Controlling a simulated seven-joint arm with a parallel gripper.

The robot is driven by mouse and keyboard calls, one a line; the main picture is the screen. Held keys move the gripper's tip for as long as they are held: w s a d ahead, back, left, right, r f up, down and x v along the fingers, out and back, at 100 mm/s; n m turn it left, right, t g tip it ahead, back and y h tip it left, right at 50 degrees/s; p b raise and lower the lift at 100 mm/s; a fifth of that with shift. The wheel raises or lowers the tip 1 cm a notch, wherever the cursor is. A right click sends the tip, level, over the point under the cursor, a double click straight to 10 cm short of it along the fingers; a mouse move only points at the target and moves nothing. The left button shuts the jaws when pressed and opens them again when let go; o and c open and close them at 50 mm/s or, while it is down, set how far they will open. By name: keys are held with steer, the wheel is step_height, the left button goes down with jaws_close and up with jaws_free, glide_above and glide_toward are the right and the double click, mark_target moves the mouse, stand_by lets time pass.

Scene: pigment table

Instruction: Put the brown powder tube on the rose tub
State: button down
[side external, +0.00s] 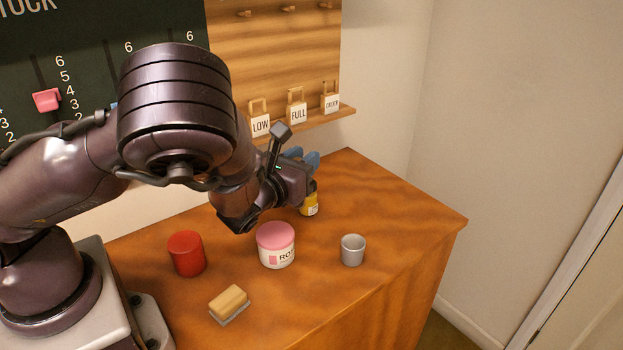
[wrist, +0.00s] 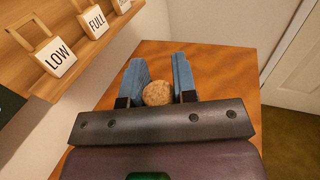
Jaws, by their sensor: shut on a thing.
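A small tube with yellow contents and a pale label (side external: 310,206) is under my gripper (side external: 304,168) at the back of the table. In the wrist view its cork top (wrist: 157,94) sits between the two blue fingers of my gripper (wrist: 159,80), which are shut on it. Its upper part is hidden in the side view, and I cannot tell whether its base touches the table. No brown tube shows. The rose tub (side external: 277,257), white with a pink lid and a partly visible "RO" label, stands in front of my gripper with its lid bare.
A red cylinder (side external: 187,254) stands left of the tub, a grey cup (side external: 352,250) to its right. A tan block on a grey base (side external: 229,304) lies at the front left. The table's right side is clear.

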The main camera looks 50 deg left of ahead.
steer(key=s+a+r+n+g+y, duration=0.1)
steer(key=s+a+n+g+y, duration=0.1)
steer(key=s+y, duration=0.25)
steer(key=shift+n+h, duration=0.3)
steer(key=shift+h, duration=0.15)
steer(key=shift+a+f, duration=0.15)
steer(key=shift+f, duration=3.3)
steer(key=shift+f, duration=0.15)
steer(key=c, duration=0.9)
jaws_free()
